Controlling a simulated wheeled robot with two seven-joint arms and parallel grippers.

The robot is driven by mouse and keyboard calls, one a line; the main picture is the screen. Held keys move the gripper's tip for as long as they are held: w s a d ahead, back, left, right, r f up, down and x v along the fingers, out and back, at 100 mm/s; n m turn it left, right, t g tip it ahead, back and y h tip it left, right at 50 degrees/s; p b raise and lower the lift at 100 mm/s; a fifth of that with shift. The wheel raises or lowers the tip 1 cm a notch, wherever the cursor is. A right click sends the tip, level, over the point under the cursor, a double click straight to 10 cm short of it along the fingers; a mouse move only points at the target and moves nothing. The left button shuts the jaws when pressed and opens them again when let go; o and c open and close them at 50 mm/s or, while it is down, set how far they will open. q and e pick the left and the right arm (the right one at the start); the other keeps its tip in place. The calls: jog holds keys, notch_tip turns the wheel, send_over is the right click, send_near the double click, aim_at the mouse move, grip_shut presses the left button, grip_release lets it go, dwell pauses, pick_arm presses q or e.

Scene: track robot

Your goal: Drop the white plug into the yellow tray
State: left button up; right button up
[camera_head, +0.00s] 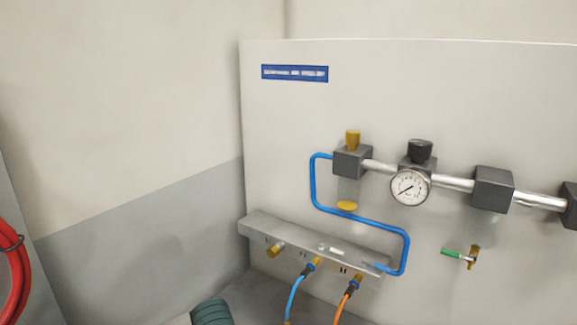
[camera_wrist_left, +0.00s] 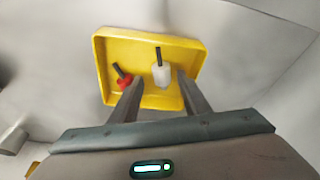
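The yellow tray (camera_wrist_left: 101,68) shows in the left wrist view, below my left gripper. The white plug (camera_wrist_left: 161,76), with a dark stem, shows against the tray floor between the fingertips of my left gripper (camera_wrist_left: 160,77). Gaps show between the plug and both fingers, so the gripper looks open. I cannot tell exactly how high the fingertips are above the tray. The tray, the white plug and both grippers are out of the head view.
A red plug (camera_wrist_left: 124,82) with a dark stem is in the tray, by the left finger. The head view shows a wall panel (camera_head: 450,90) with a gauge (camera_head: 410,187), a blue pipe (camera_head: 365,220) and a grey manifold (camera_head: 300,238) with hoses. Red hose (camera_head: 12,265) hangs at left.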

pick_arm(q)
jog(key=shift+r, duration=0.1)
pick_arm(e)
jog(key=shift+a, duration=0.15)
pick_arm(q)
jog(key=shift+s+r, duration=0.15)
jog(key=shift+r, duration=0.35)
jog(key=b+v, duration=0.2)
jog(key=v, duration=0.8)
jog(key=shift+s+r, duration=0.2)
jog(key=shift+r, duration=0.15)
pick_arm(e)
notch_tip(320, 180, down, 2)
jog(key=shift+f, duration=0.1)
pick_arm(q)
jog(key=shift+a, duration=0.1)
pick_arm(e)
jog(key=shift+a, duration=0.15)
pick_arm(q)
jog(key=shift+s, duration=0.1)
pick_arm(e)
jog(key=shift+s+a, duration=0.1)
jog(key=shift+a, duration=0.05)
